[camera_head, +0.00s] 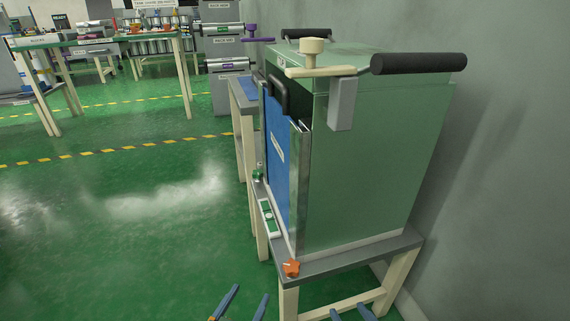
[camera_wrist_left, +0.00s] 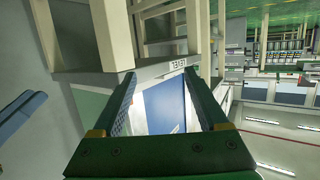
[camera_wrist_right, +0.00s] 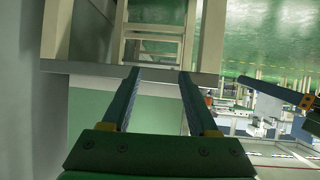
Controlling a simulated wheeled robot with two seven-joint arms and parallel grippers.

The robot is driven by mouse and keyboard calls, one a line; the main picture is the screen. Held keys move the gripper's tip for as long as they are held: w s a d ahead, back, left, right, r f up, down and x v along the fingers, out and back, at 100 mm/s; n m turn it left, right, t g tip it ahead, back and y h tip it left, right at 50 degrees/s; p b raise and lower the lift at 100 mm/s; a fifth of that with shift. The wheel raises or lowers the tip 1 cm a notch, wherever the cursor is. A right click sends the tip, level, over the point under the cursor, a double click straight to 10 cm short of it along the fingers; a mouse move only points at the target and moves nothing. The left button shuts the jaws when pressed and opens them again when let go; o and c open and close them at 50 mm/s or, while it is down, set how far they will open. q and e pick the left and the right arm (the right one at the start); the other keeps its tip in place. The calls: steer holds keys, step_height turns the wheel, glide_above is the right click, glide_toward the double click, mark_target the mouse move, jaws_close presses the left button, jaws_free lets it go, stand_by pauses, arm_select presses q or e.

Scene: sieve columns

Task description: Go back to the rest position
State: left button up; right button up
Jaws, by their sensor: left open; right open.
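My left gripper (camera_head: 240,301) shows at the bottom of the head view, left of the green machine's stand. Its two blue fingers are apart with nothing between them; the left wrist view also shows this open gripper (camera_wrist_left: 162,72). My right gripper (camera_head: 350,313) is at the bottom edge, in front of the stand's legs, only its blue fingertips showing. In the right wrist view the right gripper (camera_wrist_right: 158,73) is open and empty. Both grippers look clear of the machine and its stand.
A green cabinet machine (camera_head: 375,165) with a blue front panel (camera_head: 277,150) stands on a grey-topped stand (camera_head: 345,262) against the wall. The green floor (camera_head: 110,240) to the left is free; a cluttered workbench (camera_head: 110,40) stands far behind.

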arm_select(q)
steer(key=s+a+f+n+g+y+p, duration=0.1)
steer(key=s+a+f+g+y+p, duration=0.1)
steer(key=s+a+f+g, duration=0.5)
steer(key=s+f+g+y+p, duration=0.15)
steer(key=s+f+g, duration=0.25)
steer(key=s, duration=0.6)
arm_select(e)
steer(key=s+d+f+g+h, duration=0.2)
steer(key=s+d+f+g, duration=0.2)
steer(key=s+f+g, duration=0.7)
arm_select(q)
steer(key=s+a+r+g+p, duration=0.1)
steer(key=s+r+p, duration=0.6)
steer(key=p, duration=1.2)
steer(key=s+a+r+g+p, duration=0.1)
steer(key=s+a+r+p, duration=0.1)
steer(key=s+r+p, duration=0.5)
step_height(320, 180, up, 6)
steer(key=p, duration=1.1)
steer(key=shift+s+p, duration=0.2)
steer(key=shift+p, duration=0.2)
arm_select(e)
steer(key=s+d+r, duration=0.2)
steer(key=s+r, duration=1.4)
steer(key=r, duration=0.2)
steer(key=shift+s+d+r, duration=0.25)
steer(key=shift+s, duration=0.05)
arm_select(q)
steer(key=shift+r, duration=0.1)
